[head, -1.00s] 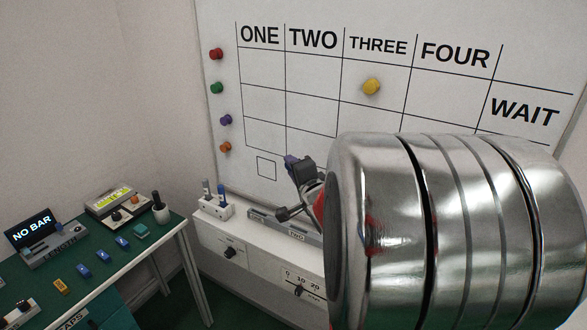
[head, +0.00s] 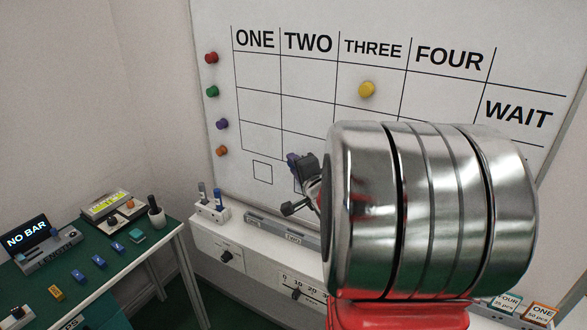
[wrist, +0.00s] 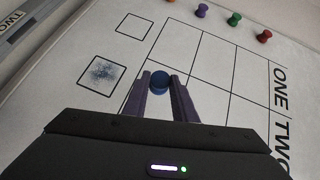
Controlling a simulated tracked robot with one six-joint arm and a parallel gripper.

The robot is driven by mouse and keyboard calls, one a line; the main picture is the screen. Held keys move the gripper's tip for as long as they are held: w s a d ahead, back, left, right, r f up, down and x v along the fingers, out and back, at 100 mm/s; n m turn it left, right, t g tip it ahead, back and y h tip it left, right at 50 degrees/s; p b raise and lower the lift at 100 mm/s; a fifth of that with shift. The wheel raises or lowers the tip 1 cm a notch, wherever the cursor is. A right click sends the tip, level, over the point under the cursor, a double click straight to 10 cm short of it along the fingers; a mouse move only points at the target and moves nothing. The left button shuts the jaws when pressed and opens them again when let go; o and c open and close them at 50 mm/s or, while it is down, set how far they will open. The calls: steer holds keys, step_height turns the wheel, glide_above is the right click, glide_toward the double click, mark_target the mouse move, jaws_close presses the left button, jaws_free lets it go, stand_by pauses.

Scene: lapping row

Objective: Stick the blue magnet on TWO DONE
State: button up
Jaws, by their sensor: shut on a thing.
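My gripper (wrist: 160,85) is shut on the blue magnet (wrist: 160,79), which sits between its fingertips in the wrist view. In the head view my gripper (head: 292,160) is at the lower part of the TWO column, and the magnet cannot be made out there. The white board (head: 225,130) has ONE, TWO, THREE, FOUR and WAIT headings. In the wrist view a small square with a grey-blue smudge (wrist: 103,72) lies below the TWO column, left of the magnet. An empty small square (wrist: 134,26) lies below ONE. I cannot tell whether the magnet touches the board.
Red (head: 211,58), green (head: 212,91), purple (head: 222,124) and orange (head: 222,151) magnets line the board's left edge. A yellow magnet (head: 367,89) is under THREE. A ledge (head: 240,220) with a pen holder (head: 211,211) runs below. A green-topped bench (head: 120,245) stands left.

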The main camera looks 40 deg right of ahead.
steer(key=shift+w+d, duration=0.3)
steer(key=shift+d, duration=0.5)
steer(key=shift+w+d, duration=0.3)
steer(key=shift+d, duration=0.55)
steer(key=shift+w+d, duration=0.3)
steer(key=shift+d, duration=0.5)
steer(key=o, duration=1.1)
steer(key=shift+s, duration=0.1)
steer(key=v, duration=1.3)
steer(key=shift+s, duration=0.25)
steer(key=shift+w+a, duration=0.1)
steer(key=shift+a, duration=0.05)
